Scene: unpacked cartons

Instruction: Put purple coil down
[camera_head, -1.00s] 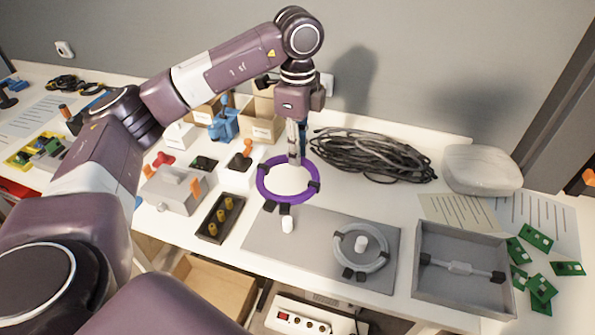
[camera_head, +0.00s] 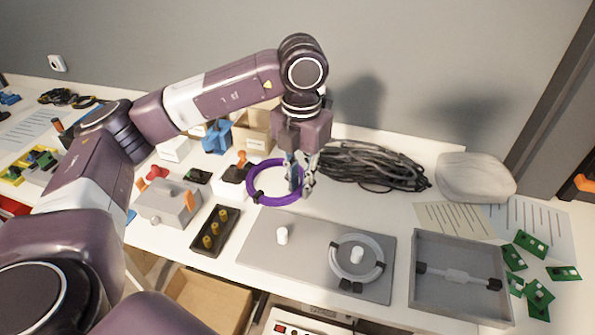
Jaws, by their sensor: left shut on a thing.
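The purple coil (camera_head: 254,191) is a ring with dark clips. My left gripper (camera_head: 303,188) is shut on its right side, and the coil's open middle faces the camera. The coil shows just behind the grey plate (camera_head: 310,272), and its height above the table is hard to judge. A bare white peg (camera_head: 282,236) stands on the plate's left part, in front of the coil. A grey-white coil (camera_head: 372,275) lies around the other white peg (camera_head: 357,255) on the plate's right part. My right gripper is out of view.
A black cable bundle (camera_head: 370,168) lies behind to the right. A grey tray (camera_head: 421,296) with a connector piece and green boards (camera_head: 532,242) are at the right. A black holder with yellow pegs (camera_head: 203,248) and a grey box (camera_head: 165,200) are at the left.

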